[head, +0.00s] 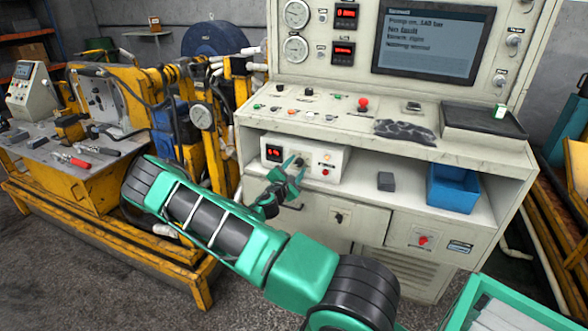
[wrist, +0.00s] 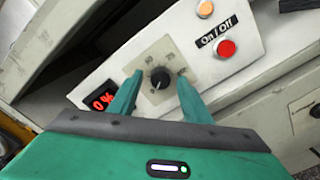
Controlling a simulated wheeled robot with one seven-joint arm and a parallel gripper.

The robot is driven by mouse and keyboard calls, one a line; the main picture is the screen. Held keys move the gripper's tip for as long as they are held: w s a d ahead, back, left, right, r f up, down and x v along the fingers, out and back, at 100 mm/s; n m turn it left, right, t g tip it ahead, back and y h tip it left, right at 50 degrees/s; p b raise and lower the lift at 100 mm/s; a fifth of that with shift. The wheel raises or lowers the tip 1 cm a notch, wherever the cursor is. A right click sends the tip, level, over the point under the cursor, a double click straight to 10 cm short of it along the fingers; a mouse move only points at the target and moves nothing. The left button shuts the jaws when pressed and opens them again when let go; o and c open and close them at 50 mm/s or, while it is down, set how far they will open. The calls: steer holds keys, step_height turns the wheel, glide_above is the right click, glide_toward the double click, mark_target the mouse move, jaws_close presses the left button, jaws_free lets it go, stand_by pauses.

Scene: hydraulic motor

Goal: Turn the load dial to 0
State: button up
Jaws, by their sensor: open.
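The load dial (wrist: 160,78) is a small black knob on a pale square scale plate, seen in the wrist view. A light mark on the knob seems to point to the lower left. The red display (wrist: 102,101) beside it reads 0 %. In the head view the dial's white control box (head: 333,160) stands on the console's shelf, and my gripper largely covers the dial. My gripper (head: 294,166) is open and empty, in front of the box. In the wrist view its fingers lie on either side of the knob, with gaps showing; the depth between fingertips and plate is unclear.
The box has an orange lamp (wrist: 205,8) and a red On/Off button (wrist: 226,48) close by. The console's sloped panel (head: 340,122) overhangs the shelf. A dark block (head: 386,181) and a blue bin (head: 453,187) stand right of the box.

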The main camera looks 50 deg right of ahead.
steer(key=v, duration=1)
steer(key=shift+a, duration=0.4)
